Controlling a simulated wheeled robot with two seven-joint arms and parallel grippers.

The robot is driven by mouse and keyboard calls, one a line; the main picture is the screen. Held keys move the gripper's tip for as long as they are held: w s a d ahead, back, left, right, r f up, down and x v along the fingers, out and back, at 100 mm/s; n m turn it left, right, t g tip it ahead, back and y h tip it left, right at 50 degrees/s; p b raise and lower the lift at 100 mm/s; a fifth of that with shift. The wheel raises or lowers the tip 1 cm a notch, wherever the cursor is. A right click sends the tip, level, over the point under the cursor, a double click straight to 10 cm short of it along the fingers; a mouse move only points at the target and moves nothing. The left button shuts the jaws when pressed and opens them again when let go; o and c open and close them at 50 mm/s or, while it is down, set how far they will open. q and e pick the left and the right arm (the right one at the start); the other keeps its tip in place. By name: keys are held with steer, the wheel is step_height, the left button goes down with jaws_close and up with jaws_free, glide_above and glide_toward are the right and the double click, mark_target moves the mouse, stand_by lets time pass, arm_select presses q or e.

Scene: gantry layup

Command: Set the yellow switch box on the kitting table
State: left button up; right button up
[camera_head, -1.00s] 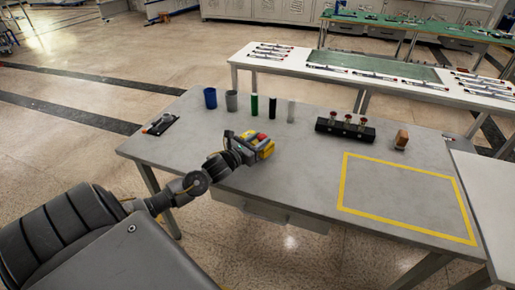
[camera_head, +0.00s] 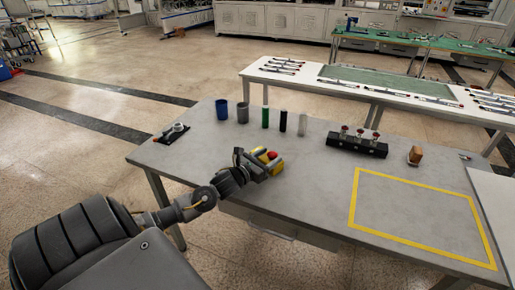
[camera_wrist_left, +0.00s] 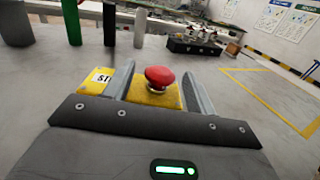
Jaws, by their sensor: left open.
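The yellow switch box (camera_head: 275,164) with a red button on top is at the grey kitting table (camera_head: 310,190), left of the table's middle. It also shows in the left wrist view (camera_wrist_left: 154,96), between the fingers. My left gripper (camera_head: 262,162) is open around the box, with one finger on each side. The gripper hides part of the box, so I cannot tell whether its base rests on the table. My right gripper is not in view.
Blue and grey cups (camera_head: 222,109) and several cylinders (camera_head: 283,120) stand behind the box. A black block with red knobs (camera_head: 357,145) and a brown block (camera_head: 415,155) stand to the right. A yellow outlined area (camera_head: 420,215) at front right is empty.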

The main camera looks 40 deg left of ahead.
arm_select(q)
steer(key=s, duration=0.6)
steer(key=s+b, duration=0.1)
steer(key=s, duration=0.3)
steer(key=shift+s+a, duration=0.1)
steer(key=shift+a, duration=0.2)
steer(key=shift+s, duration=0.7)
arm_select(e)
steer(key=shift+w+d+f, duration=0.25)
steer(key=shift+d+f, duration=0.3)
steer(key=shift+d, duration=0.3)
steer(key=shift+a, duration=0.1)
